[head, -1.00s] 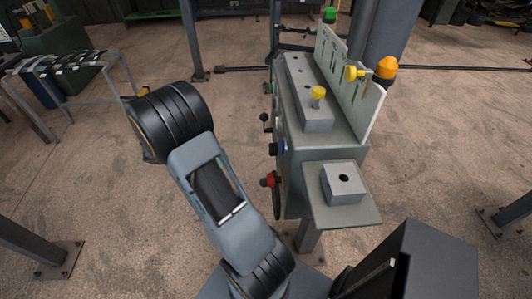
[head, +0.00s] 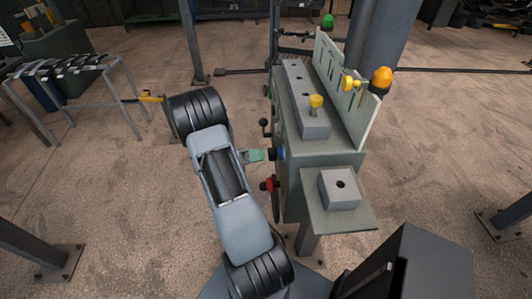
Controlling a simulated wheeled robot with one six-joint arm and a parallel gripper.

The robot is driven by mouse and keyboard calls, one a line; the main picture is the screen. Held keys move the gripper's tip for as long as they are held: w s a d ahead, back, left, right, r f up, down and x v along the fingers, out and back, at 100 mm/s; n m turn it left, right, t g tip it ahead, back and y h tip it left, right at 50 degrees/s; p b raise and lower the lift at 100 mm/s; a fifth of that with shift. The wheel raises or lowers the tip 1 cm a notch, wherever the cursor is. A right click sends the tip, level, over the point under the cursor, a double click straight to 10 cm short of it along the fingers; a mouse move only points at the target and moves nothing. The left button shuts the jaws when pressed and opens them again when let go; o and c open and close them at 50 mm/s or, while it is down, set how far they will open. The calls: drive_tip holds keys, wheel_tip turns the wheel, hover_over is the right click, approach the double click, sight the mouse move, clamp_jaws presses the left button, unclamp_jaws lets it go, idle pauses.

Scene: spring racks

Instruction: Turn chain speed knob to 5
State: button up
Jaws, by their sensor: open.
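The grey-green control cabinet (head: 322,155) stands right of my arm. Its left side carries a black ball-ended lever (head: 264,122), a blue knob (head: 279,153) and a red knob (head: 267,185), seen edge-on. No scale or label is readable, so I cannot tell which is the chain speed knob or its setting. My gripper (head: 256,155) is mostly hidden behind my arm. A greenish fingertip shows just left of the blue knob, pointing at it. It is open, and I cannot tell whether it touches the knob.
A grey block with a dark hole (head: 340,190) sits on the cabinet's front shelf. A metal rack (head: 125,90) stands at left. A dark box (head: 415,265) is at lower right.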

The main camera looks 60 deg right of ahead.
sight(272, 154)
drive_tip(key=shift+x, duration=1.6)
drive_tip(key=c, duration=0.9)
drive_tip(key=shift+m, duration=0.4)
drive_tip(key=shift+m+g+y+b, duration=0.15)
drive_tip(key=shift+m+g+b, duration=0.4)
drive_tip(key=shift+m+b, duration=3.15)
drive_tip(key=shift+m+g+y+b, duration=0.15)
drive_tip(key=shift+m+g+b, duration=0.4)
drive_tip(key=shift+m+b, duration=3.15)
drive_tip(key=m+p, duration=0.3)
drive_tip(key=m, duration=0.1)
drive_tip(key=shift+p, duration=0.3)
